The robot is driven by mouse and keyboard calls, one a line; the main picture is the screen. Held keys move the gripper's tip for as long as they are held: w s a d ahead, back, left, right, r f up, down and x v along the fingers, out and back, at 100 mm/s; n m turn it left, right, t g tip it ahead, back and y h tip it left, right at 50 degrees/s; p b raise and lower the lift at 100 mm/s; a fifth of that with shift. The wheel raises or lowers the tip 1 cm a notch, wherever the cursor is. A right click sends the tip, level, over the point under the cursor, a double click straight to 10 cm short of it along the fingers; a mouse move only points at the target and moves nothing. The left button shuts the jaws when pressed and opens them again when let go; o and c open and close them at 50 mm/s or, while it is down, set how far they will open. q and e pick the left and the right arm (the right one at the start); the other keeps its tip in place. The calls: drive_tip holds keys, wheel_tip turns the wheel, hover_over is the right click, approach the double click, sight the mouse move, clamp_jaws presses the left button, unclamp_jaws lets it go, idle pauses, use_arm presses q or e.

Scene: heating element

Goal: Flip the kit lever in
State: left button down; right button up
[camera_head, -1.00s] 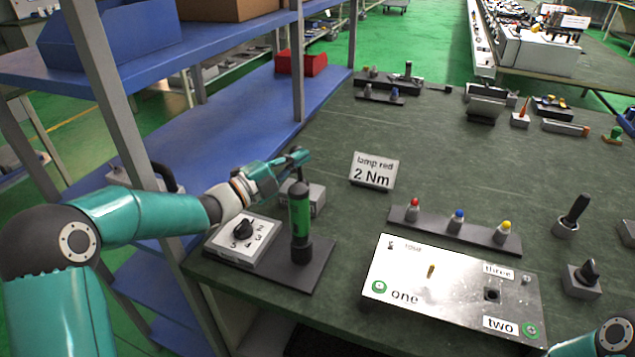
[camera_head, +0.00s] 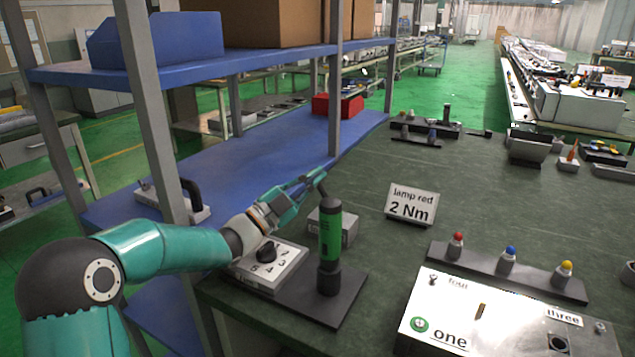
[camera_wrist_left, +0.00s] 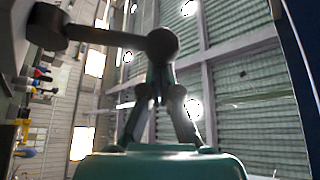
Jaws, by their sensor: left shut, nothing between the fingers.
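A grey box (camera_head: 347,226) stands on the table's left part, partly hidden behind a dark and green upright cylinder (camera_head: 330,236). My left gripper (camera_head: 308,183) is above this box, behind the cylinder's top, with its fingers together and empty. In the left wrist view, the gripper's fingers (camera_wrist_left: 158,92) meet just below the round end of a dark lever-like bar (camera_wrist_left: 105,37). The bar runs left to a second round end beside a pale surface. I cannot tell whether the fingers touch it. My right gripper is out of view.
Blue shelves (camera_head: 240,155) with a grey post border the table's left. A labelled metal panel (camera_head: 480,320) lies at front right.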

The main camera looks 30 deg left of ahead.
use_arm(q)
drive_tip(key=shift+a+f, duration=0.1)
drive_tip(key=shift+a, duration=0.05)
drive_tip(key=v, duration=0.7)
drive_tip(key=shift+s, duration=0.2)
drive_tip(key=shift+f, duration=0.1)
idle(0.4)
